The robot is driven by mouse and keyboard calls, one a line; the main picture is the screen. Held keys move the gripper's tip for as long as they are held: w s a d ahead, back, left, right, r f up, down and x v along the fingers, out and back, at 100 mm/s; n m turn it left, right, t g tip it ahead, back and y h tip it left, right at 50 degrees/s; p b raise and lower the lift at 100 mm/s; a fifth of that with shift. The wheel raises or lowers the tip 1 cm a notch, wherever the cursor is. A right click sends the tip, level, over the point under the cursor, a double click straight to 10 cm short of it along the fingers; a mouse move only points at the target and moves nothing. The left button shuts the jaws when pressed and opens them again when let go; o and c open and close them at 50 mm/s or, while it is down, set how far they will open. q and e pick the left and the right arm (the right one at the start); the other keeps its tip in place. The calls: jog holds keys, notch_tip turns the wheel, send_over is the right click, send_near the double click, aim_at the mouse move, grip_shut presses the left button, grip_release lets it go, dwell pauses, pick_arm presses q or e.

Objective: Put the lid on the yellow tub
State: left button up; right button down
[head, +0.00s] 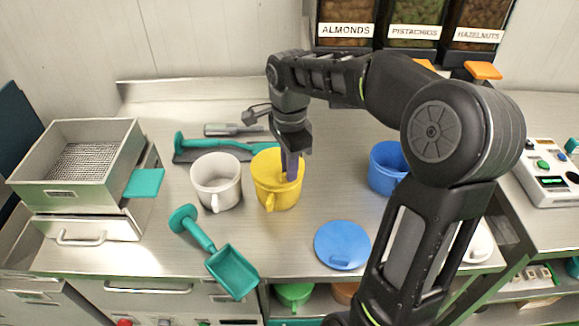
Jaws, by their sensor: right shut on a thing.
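The yellow tub (277,197) stands upright on the steel bench, just right of a white tub (217,184). My left gripper is out of view.
A blue tub (384,168) is partly hidden behind my right arm. A teal scoop (228,266) lies at the front left edge. A sieve box (84,154) stands at the left. A teal tool (220,144) lies behind the tubs. Bench between tub and lid is clear.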

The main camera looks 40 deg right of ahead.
jog(key=shift+f, duration=0.15)
dwell(0.4)
jog(key=c, duration=1.4)
grip_release()
jog(key=shift+o, duration=0.2)
jog(key=o, duration=0.4)
jog(key=shift+r+p, duration=2.55)
jog(key=shift+r, duration=1)
